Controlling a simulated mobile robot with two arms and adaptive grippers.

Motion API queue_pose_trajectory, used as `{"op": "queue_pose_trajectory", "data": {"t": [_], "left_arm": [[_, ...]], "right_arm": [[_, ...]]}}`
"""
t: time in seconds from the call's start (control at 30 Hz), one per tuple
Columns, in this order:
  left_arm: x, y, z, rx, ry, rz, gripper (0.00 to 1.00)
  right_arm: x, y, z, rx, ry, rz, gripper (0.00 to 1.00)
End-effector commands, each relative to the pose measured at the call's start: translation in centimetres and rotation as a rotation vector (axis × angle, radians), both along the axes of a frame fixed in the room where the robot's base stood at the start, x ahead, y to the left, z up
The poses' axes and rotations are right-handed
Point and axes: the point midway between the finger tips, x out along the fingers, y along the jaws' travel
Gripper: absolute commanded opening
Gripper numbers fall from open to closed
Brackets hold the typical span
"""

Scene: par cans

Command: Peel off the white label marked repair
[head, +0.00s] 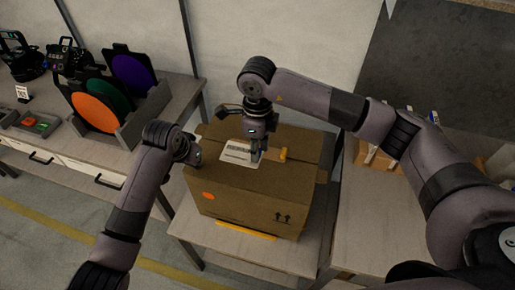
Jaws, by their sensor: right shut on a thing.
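A brown cardboard box (245,200) stands on a table. A white label (236,156) with dark print lies at the top of the box; its wording is too small to read. My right gripper (257,154) points down over the label's right end and is shut on the label there. Whether the label's edge is lifted I cannot tell. My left gripper (195,157) is at the box's upper left edge, mostly hidden behind its own wrist; its fingers do not show clearly.
The box bears an orange dot (208,196), dark arrows and a yellow-orange piece (284,154) on top. At left, a bench holds orange (95,112), green and purple discs in a grey rack. Another surface (375,215) stands at right.

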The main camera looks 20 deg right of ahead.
Motion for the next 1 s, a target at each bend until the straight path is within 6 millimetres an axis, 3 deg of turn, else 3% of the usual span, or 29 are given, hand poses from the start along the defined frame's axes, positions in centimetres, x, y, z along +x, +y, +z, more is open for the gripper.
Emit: {"op": "queue_pose_trajectory", "data": {"t": [0.03, 0.17, 0.7, 1.0], "left_arm": [[-0.5, 0.1, -0.8, 0.007, 0.019, -0.001, 0.0], [-0.5, 0.1, -0.4, 0.007, 0.019, -0.001, 0.0], [-0.1, 0.0, 5.5, 0.0, 0.004, -0.001, 0.0], [-0.1, 0.0, 6.8, 0.001, 0.005, 0.0, 0.0]], "right_arm": [[0.0, 0.0, -0.1, 0.0, 0.0, 0.0, 0.0], [0.0, 0.0, -0.1, 0.0, 0.0, 0.0, 0.0], [0.0, 0.0, -0.1, 0.0, 0.0, 0.0, 0.0], [0.0, 0.0, -0.1, 0.0, 0.0, 0.0, 0.0]]}}
